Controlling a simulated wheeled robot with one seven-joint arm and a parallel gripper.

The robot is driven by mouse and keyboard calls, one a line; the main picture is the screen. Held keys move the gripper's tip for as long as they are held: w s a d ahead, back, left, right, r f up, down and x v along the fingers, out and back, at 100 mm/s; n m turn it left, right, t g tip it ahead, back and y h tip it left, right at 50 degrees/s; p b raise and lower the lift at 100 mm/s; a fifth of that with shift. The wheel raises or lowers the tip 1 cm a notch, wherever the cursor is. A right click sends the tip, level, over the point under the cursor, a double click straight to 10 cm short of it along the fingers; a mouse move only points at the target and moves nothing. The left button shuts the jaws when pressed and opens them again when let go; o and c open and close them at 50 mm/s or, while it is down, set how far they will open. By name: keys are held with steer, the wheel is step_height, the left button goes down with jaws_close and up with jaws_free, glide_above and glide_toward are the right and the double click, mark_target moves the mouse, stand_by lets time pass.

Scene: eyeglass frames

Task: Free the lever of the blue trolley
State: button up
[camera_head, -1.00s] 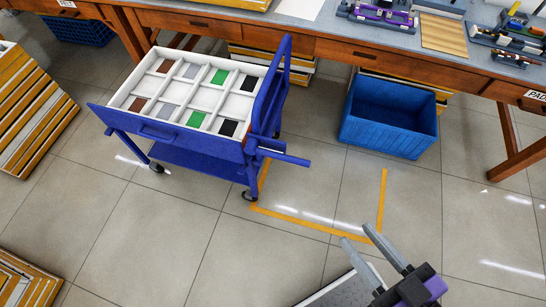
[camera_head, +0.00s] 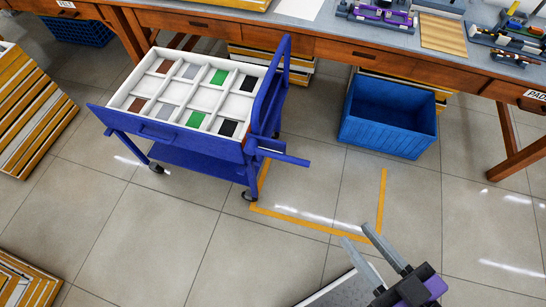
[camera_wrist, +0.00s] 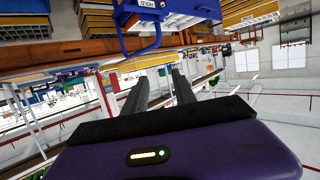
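The blue trolley (camera_head: 175,152) stands left of centre in the head view, with a white sectioned tray (camera_head: 203,120) on top. A blue bar that looks like its lever (camera_head: 283,159) sticks out to the right from its near right corner. Whether anything latches it cannot be made out. My gripper (camera_head: 356,234) is at the lower right, open and empty, well apart from the trolley. The wrist view shows both fingers (camera_wrist: 161,80) spread, with a blue labelled part and a curved blue handle (camera_wrist: 143,45) beyond them; this looks like the trolley.
Yellow tape (camera_head: 305,224) marks the floor right of the trolley. A blue crate (camera_head: 388,125) stands at the back right, by the wooden workbench (camera_head: 330,47). Stacked boards (camera_head: 30,110) lie at the left. The tiled floor between my gripper and the trolley is clear.

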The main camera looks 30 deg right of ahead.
steer(key=w+d+f+m+g+h+b, duration=0.1)
steer(key=w+d+f+m+b, duration=0.7)
steer(key=w+d+f+m, duration=0.5)
steer(key=w+d+f+m+g+b, duration=0.1)
steer(key=w+d+f+m+b, duration=0.8)
steer(key=f, duration=0.8)
steer(key=m+y+b, duration=0.1)
steer(key=m+y, duration=0.2)
steer(key=y, duration=1.1)
glide_toward(292, 160)
steer(key=x, duration=0.3)
steer(key=b+x, duration=0.1)
steer(key=x, duration=0.2)
steer(key=f+b+x, duration=0.1)
steer(key=x, duration=0.3)
steer(key=shift+w+d, duration=0.15)
steer(key=shift+w, duration=0.1)
